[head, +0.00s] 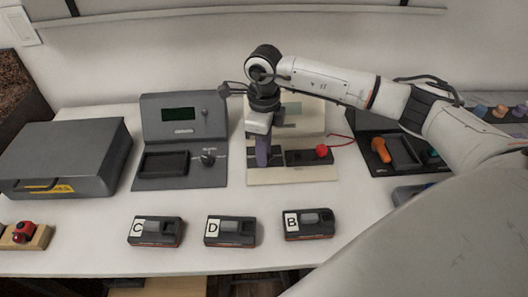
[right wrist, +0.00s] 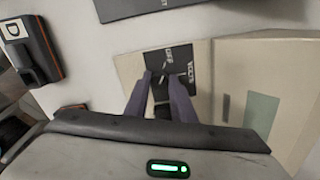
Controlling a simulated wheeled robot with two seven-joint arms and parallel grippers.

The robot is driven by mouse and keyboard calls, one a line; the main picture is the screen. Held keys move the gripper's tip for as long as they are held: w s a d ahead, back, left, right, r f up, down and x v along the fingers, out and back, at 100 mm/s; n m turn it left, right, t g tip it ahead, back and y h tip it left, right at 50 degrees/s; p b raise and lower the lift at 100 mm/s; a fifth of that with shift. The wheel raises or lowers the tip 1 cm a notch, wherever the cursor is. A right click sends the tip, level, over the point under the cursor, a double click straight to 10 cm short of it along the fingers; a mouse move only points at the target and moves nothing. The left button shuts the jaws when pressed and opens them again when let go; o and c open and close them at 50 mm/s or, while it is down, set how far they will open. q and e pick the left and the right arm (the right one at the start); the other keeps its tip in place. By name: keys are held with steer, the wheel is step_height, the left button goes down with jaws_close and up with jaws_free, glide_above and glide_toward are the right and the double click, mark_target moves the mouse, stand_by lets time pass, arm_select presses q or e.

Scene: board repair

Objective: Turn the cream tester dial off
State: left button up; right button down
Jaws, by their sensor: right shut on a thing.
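The cream tester (head: 312,173) stands in the middle of the table, with a greenish screen on its upright back. My right gripper (head: 262,152) comes down over the left part of its base and hides the dial in the head view. In the right wrist view, the black dial (right wrist: 162,90) sits between the two purple fingers of my right gripper (right wrist: 164,88), on a dark plate marked OFF and VOLTS. The gripper is shut on the dial. I cannot tell which mark the dial points at. My left gripper is not in view.
A grey tester (head: 184,125) stands to the left, a dark station with an orange-handled tool (head: 381,149) to the right. Modules C (head: 155,231), D (head: 230,231) and B (head: 308,224) lie in front. A grey case (head: 65,155) is at far left. A red probe (head: 322,151) rests on the cream tester.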

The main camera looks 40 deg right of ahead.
steer(key=shift+r+n, duration=0.15)
steer(key=shift+n, duration=0.35)
steer(key=c, duration=1.5)
jaws_free()
step_height(320, 180, up, 10)
steer(key=shift+r, duration=0.1)
